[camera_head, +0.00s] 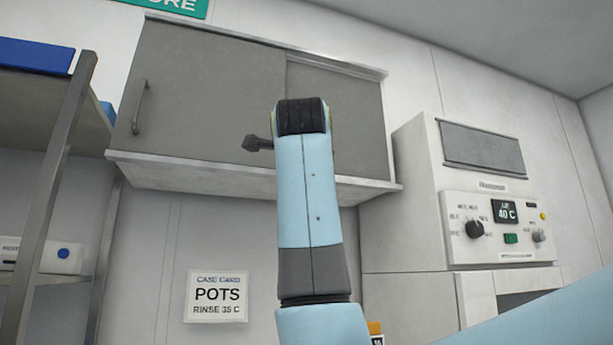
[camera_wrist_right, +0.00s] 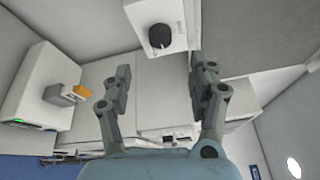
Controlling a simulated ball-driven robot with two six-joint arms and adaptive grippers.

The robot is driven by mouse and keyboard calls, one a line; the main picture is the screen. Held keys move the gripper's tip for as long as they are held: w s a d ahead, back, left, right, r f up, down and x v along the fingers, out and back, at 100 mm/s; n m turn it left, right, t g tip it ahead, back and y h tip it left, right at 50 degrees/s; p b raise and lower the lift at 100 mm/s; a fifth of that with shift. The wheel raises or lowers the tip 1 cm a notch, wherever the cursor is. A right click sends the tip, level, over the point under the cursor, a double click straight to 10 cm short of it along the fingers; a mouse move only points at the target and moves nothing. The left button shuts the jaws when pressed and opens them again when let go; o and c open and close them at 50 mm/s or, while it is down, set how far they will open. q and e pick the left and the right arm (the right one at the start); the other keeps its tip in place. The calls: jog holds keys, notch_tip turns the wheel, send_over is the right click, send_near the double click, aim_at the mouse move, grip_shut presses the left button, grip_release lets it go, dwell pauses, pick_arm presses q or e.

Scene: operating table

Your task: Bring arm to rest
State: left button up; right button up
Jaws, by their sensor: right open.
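My right gripper (camera_wrist_right: 160,65) shows in the right wrist view. Its two grey fingers stand wide apart with nothing between them. In the head view, one of my light-blue arm links (camera_head: 308,195) rises upright in the middle, with a black joint at its top. Another light-blue part of mine crosses the lower right corner. A small dark piece shows left of the black joint; I cannot tell what it belongs to.
Grey wall cabinets (camera_head: 215,95) hang behind the upright link. A white machine (camera_head: 480,200) reading 40 C stands right. A metal shelf (camera_head: 45,190) with a blue item (camera_head: 35,55) stands left. A POTS card (camera_head: 216,297) is on the wall. An orange item (camera_wrist_right: 83,91) shows in the wrist view.

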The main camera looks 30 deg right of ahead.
jog(key=shift+v, duration=1.15)
